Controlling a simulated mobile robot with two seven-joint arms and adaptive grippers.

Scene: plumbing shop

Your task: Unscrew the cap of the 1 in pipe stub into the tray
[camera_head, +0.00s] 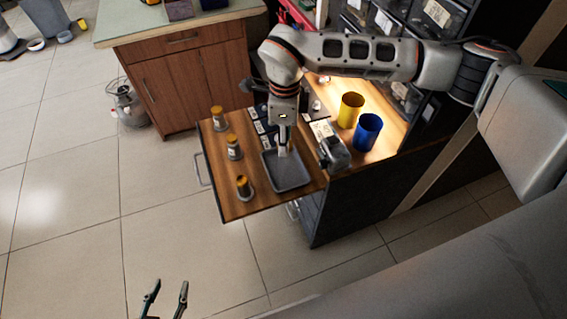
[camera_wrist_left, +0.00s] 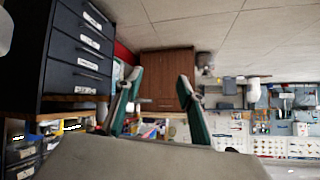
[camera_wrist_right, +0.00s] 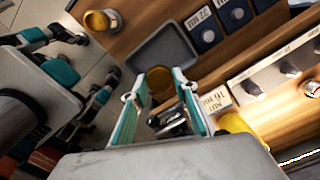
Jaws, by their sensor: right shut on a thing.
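Three pipe stubs stand upright in a row on the wooden board: a far one (camera_head: 218,118), a middle one (camera_head: 233,147) and a near one (camera_head: 244,187). My right gripper (camera_head: 284,150) points down over the tray. In the right wrist view its fingers are shut on a round amber-brown cap (camera_wrist_right: 160,82), with the tray (camera_wrist_right: 178,45) behind it. My left gripper (camera_head: 166,300) is open and empty, far from the board.
Dark labelled squares (camera_wrist_right: 236,14) lie behind the tray. A grey boxy holder (camera_head: 331,150) stands right of it, then a yellow cup (camera_head: 350,110) and a blue cup (camera_head: 368,132). A wooden cabinet (camera_head: 185,80) stands behind. The floor in front and left is clear.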

